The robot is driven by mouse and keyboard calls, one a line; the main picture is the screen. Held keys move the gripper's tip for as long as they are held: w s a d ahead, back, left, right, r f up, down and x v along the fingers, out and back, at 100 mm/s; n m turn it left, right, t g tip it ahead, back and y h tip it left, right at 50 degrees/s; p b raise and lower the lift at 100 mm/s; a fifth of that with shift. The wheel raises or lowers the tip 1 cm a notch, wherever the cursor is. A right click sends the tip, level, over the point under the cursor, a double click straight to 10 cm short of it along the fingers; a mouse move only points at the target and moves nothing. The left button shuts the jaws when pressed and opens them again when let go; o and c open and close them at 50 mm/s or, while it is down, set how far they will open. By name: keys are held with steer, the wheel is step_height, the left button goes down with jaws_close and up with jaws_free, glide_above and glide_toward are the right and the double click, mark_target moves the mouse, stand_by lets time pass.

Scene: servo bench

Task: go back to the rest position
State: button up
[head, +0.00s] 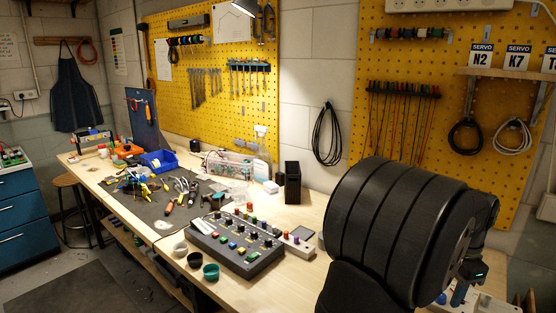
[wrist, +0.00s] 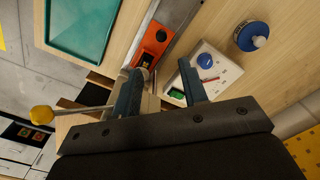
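My gripper (wrist: 163,78) shows in the wrist view with its two blue fingers apart. The gap between them looks empty, and the bench surface lies beyond the fingertips. In the head view, part of my gripper (head: 462,292) shows at the lower right, near a white panel (head: 488,304). My large black arm hides much of that side of the bench in the head view.
In the wrist view, a white panel (wrist: 226,72) with a blue knob, an orange device (wrist: 152,46), a teal tray (wrist: 80,32), a blue round container (wrist: 251,37) and a yellow-knobbed lever (wrist: 42,115) surround the fingers. A button console (head: 237,245) stands mid-bench.

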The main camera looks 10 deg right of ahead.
step_height(320, 180, down, 11)
steer(key=shift+r, duration=0.1)
stand_by(0.5)
step_height(320, 180, up, 18)
step_height(320, 180, down, 17)
steer(key=shift+f, duration=0.15)
steer(key=w+a, duration=0.3)
steer(key=shift+a+f, duration=0.1)
steer(key=shift+f, duration=0.25)
step_height(320, 180, up, 17)
steer(key=n, duration=0.9)
steer(key=shift+r, duration=0.2)
steer(key=shift+n, duration=0.3)
